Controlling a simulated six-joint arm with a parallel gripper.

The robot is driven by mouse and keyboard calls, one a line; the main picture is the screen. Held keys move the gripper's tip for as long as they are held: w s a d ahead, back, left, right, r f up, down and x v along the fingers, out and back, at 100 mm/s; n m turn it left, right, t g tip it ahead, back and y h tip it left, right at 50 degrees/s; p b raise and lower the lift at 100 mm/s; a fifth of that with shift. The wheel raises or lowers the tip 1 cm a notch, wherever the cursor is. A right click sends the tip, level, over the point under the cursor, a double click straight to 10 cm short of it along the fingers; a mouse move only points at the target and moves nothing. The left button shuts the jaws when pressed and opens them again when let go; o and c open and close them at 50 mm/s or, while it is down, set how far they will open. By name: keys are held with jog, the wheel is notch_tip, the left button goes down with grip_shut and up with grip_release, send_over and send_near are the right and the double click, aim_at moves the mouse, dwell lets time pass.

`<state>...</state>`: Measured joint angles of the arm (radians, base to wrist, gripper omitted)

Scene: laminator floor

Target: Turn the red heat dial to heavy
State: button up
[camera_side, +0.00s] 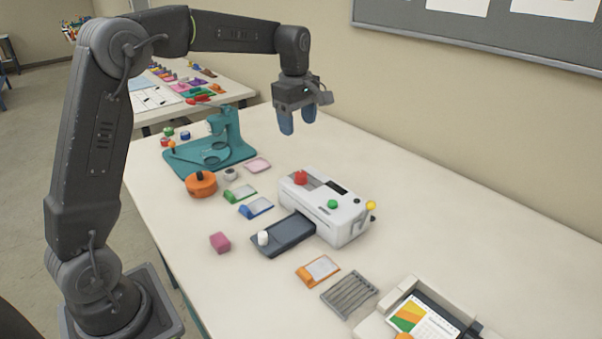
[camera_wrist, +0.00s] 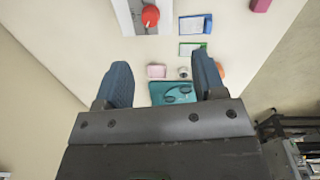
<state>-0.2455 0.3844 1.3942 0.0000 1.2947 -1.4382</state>
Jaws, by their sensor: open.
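The red heat dial (camera_side: 300,178) sits on top of the white laminator (camera_side: 345,225), near its far left end. In the wrist view the red dial (camera_wrist: 150,15) shows at the top, on the laminator's edge (camera_wrist: 124,12). My gripper (camera_side: 298,130) is open and empty, with blue fingertips pointing down, held above the table behind the dial and apart from it. In the wrist view my two fingers (camera_wrist: 162,80) stand wide apart with nothing between them at their level. The dial's pointer and any heavy mark are too small to read.
The laminator also has a green knob (camera_side: 333,204), a yellow ball knob (camera_side: 370,205) and a dark tray (camera_side: 284,235) with a white knob. A teal press (camera_side: 215,150) stands at the left. An orange round object (camera_side: 201,184), small card holders and a pink block (camera_side: 220,242) lie nearby.

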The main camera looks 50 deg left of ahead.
aim_at(301, 173)
jog(key=w+a+f+n, duration=0.1)
jog(key=f, duration=0.4)
jog(key=w+a+f+n, duration=0.1)
jog(key=f, duration=0.5)
jog(key=w+a+f+n, duration=0.1)
jog(key=f, duration=0.5)
jog(key=shift+w+f+g, duration=0.1)
jog(key=shift+w+g, duration=0.1)
jog(key=shift+g, duration=0.2)
jog(key=shift+c, duration=0.5)
jog(key=c, duration=0.8)
